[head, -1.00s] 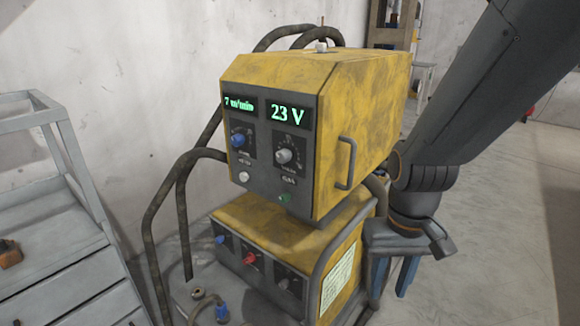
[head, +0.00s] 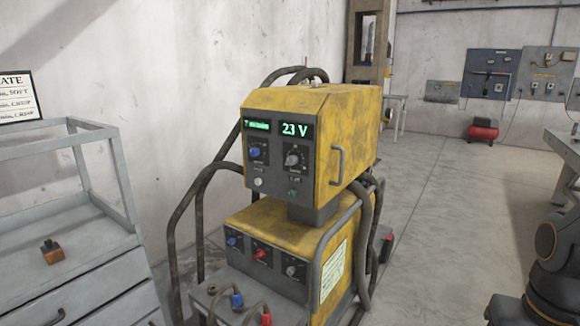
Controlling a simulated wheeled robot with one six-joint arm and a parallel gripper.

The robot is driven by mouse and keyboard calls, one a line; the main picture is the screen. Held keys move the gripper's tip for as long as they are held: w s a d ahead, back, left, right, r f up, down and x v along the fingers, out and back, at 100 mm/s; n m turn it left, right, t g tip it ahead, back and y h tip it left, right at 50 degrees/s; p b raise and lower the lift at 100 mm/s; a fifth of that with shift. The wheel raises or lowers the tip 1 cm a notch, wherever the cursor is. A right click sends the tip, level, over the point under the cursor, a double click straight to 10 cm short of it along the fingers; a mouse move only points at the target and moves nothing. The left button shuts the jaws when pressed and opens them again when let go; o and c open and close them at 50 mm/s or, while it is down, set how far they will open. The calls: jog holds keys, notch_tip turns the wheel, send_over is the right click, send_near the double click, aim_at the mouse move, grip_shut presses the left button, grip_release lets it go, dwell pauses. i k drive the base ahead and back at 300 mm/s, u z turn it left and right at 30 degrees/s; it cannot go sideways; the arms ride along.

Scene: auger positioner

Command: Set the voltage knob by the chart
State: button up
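The yellow welding machine (head: 318,152) stands in the middle of the head view. Its right display (head: 295,129) reads 23 V. The grey voltage knob (head: 292,160) sits below that display, with a dial around it. The left display (head: 257,125) is too small to read surely, with a blue knob (head: 255,152) below it. A pale label with fine print (head: 333,271) is on the lower unit's side; I cannot read it. A wall chart (head: 16,97) is cut off at the left edge; words ending in "ATE", "SOFT" and "CRISP" show. My gripper is out of view.
A grey metal cabinet with a raised frame (head: 75,235) stands at the left, with a small orange-brown block (head: 52,251) on it. Hoses loop beside the machine. Open floor (head: 450,190) lies to the right, before a workbench (head: 566,150).

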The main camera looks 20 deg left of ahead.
aim_at(291, 161)
jog(key=u, duration=0.75)
jog(key=i, duration=0.9)
jog(key=u, duration=0.1)
